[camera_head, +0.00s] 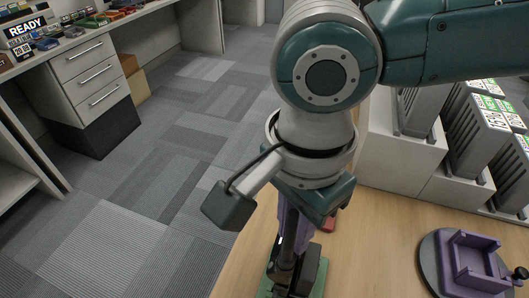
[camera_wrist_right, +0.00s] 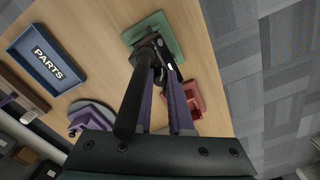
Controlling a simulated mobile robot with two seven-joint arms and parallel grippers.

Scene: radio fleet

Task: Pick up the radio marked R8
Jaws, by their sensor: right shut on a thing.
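A black radio (camera_head: 306,272) with a thick black antenna is at the bottom middle of the head view, over a green base (camera_head: 319,285). In the right wrist view the antenna of the radio (camera_wrist_right: 134,103) points toward the camera and the green base (camera_wrist_right: 172,24) lies behind it. My right gripper (camera_head: 288,240) points down with its purple fingers closed on the radio; the fingers also show in the right wrist view (camera_wrist_right: 164,82). I cannot tell whether the radio touches the base. No R8 marking can be read. My left gripper is not in view.
A red holder (camera_wrist_right: 192,101) lies beside the green base. A purple cradle on a grey round plate (camera_head: 430,262) stands at the right. A blue PARTS tray (camera_wrist_right: 45,58) lies on the wooden table (camera_head: 375,262). Grey slotted units (camera_head: 477,135) stand behind. A drawer desk (camera_head: 88,72) is across the carpet.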

